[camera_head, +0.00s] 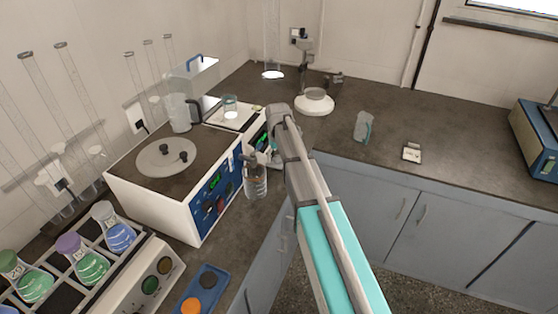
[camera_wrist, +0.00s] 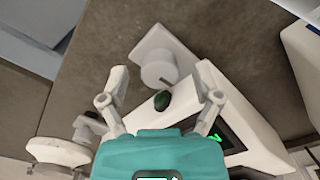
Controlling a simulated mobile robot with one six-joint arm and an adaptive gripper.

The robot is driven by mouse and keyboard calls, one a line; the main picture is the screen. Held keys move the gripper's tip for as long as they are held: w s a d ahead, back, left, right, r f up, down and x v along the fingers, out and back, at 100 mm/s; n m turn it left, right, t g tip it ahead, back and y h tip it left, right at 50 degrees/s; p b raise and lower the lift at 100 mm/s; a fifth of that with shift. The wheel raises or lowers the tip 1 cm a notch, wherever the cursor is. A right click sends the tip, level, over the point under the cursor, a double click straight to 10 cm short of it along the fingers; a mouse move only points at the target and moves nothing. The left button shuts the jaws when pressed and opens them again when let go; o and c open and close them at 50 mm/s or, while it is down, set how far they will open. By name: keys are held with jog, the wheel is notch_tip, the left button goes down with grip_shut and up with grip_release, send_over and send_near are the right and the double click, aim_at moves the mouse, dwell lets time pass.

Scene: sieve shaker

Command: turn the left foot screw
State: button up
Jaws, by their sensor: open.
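A dark green oval knob (camera_wrist: 162,100) lies nearer, between the fingers. A white instrument with a green display (camera_wrist: 216,140) is at the lower right. In the head view my gripper (camera_head: 265,158) is by the front of the white balance (camera_head: 252,128); my arm partly hides it, and no foot screw is clear.
A clear glass bottle (camera_head: 256,182) appears just below my gripper. A larger white instrument (camera_head: 150,200) is left, with a flask rack (camera_head: 85,262) in front. The counter right of the jug is mostly clear.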

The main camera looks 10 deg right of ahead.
jog(key=shift+c, duration=0.2)
grip_shut()
dwell(0.4)
jog(key=shift+m, duration=2)
jog(key=shift+o, duration=0.2)
grip_release()
jog(key=shift+f, duration=0.1)
